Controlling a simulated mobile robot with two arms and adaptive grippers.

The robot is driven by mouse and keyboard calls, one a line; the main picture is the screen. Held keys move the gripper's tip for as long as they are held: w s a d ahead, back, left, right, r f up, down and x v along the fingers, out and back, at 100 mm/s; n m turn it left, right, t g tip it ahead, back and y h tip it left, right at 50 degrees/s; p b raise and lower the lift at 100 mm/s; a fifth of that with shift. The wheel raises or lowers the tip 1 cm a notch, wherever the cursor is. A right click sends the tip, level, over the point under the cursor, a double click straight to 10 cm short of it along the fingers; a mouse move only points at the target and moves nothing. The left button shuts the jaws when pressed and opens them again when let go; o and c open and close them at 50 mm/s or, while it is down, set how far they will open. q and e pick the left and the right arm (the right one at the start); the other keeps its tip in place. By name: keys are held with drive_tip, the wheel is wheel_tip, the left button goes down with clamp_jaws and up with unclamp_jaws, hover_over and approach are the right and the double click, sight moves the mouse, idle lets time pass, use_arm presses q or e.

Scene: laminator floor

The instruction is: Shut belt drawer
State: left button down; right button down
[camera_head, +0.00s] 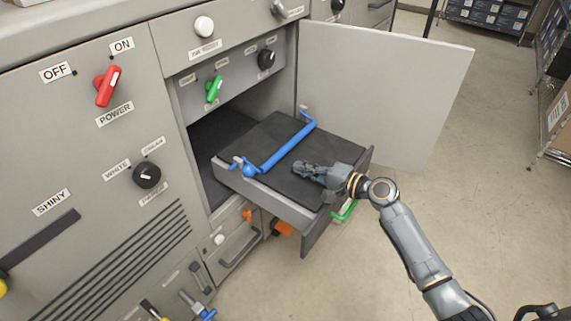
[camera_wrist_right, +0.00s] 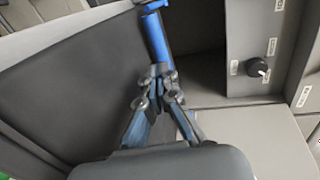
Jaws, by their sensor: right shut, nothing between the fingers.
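The belt drawer (camera_head: 262,192) is pulled out of the grey machine. It has a dark flat bed, grey sides and a blue bar (camera_head: 287,147) across it. Its dark front panel (camera_head: 322,228) faces right. My right gripper (camera_head: 298,168) is shut and empty, over the drawer's dark bed, with its fingers pointing left toward the blue bar. I cannot tell whether it touches the bed. In the right wrist view the closed fingers (camera_wrist_right: 157,75) show in front of the blue bar (camera_wrist_right: 154,35). My left gripper is not in view.
An open grey door (camera_head: 390,85) stands behind the drawer. The machine face holds a red power switch (camera_head: 106,86), a green knob (camera_head: 213,89) and black knobs. A lower drawer handle (camera_head: 241,248) sits below. Shelves with boxes stand at the back right. The floor to the right is clear.

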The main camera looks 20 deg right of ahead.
sight(277, 160)
drive_tip(key=x, duration=0.6)
drive_tip(key=shift+d+b, duration=0.1)
drive_tip(key=shift+b, duration=0.3)
drive_tip(key=shift+w, duration=0.1)
